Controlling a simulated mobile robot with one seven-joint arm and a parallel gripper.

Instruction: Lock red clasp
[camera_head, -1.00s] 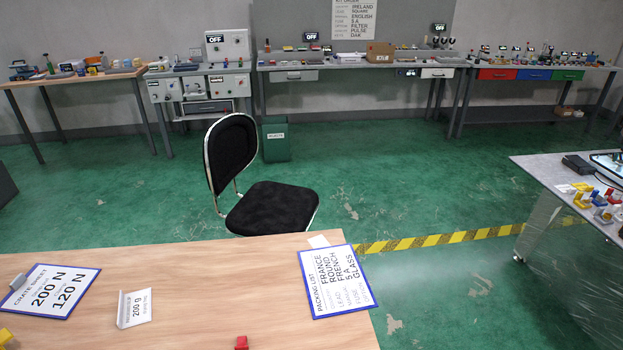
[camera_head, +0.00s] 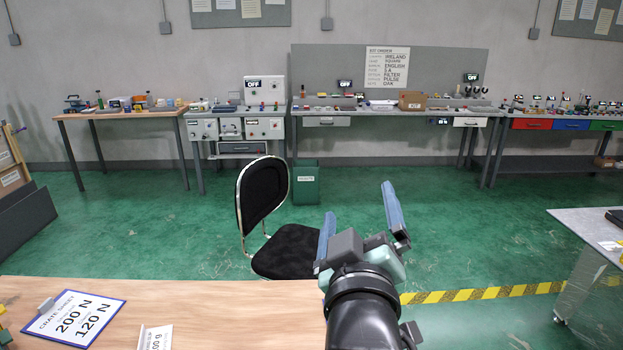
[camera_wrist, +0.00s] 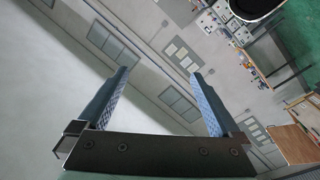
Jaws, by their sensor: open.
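My gripper (camera_head: 358,222) is raised above the near wooden table, with its two blue fingers spread apart and nothing between them. In the wrist view my gripper (camera_wrist: 158,92) is also open and empty, facing the wall and ceiling. I cannot make out a red clasp in the frames now. My arm and gripper cover part of the near table's right side.
The near wooden table (camera_head: 230,300) bears a crate sheet (camera_head: 75,317) and a small card (camera_head: 155,338). A black chair (camera_head: 262,195) stands behind it. Benches with equipment line the far wall. A grey table (camera_head: 590,225) stands at the right. Green floor lies open between.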

